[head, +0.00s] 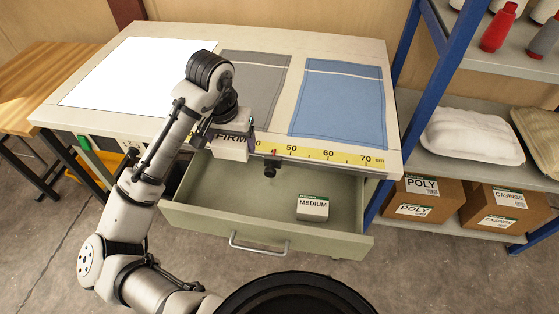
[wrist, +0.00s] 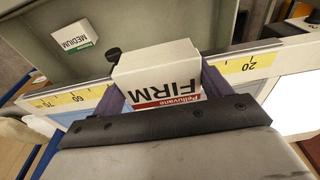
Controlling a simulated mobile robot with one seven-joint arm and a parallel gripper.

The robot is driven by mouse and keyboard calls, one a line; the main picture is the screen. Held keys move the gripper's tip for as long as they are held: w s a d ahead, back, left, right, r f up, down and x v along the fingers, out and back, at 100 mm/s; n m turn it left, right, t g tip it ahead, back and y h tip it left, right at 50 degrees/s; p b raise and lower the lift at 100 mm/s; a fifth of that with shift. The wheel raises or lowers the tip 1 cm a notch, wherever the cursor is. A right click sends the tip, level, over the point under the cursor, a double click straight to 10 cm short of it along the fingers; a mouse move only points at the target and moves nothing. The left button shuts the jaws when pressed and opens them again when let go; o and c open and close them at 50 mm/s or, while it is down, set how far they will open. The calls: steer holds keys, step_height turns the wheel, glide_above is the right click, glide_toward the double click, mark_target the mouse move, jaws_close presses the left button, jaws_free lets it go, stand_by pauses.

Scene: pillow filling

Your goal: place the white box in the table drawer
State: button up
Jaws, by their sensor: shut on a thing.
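My gripper (wrist: 162,92) is shut on a white box (wrist: 158,66) labelled FIRM, with a red stripe. In the head view the white box (head: 232,148) is held at the table's front edge, above the back left part of the drawer. The table drawer (head: 215,217) is pulled open below the tabletop. A second white box (head: 313,206), labelled MEDIUM with a green stripe, sits inside the drawer at its right. It also shows in the wrist view (wrist: 74,38).
A yellow ruler strip (head: 330,156) runs along the table's front edge. Grey (head: 262,75) and blue (head: 338,100) cloth covers lie flat on top. A blue-framed shelf (head: 405,100) stands at right with pillows and cartons. The middle of the drawer is free.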

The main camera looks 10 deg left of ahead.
mark_target(243, 194)
steer(key=shift+w+f, duration=0.1)
steer(key=shift+f, duration=0.05)
step_height(243, 194, down, 19)
steer(key=b, duration=0.2)
steer(key=shift+f+b, duration=0.2)
steer(key=shift+b, duration=0.1)
steer(key=shift+f, duration=0.15)
steer(key=o, duration=0.6)
steer(key=shift+f, duration=0.1)
steer(key=shift+c, duration=0.2)
steer(key=o, duration=0.5)
steer(key=shift+c, duration=0.2)
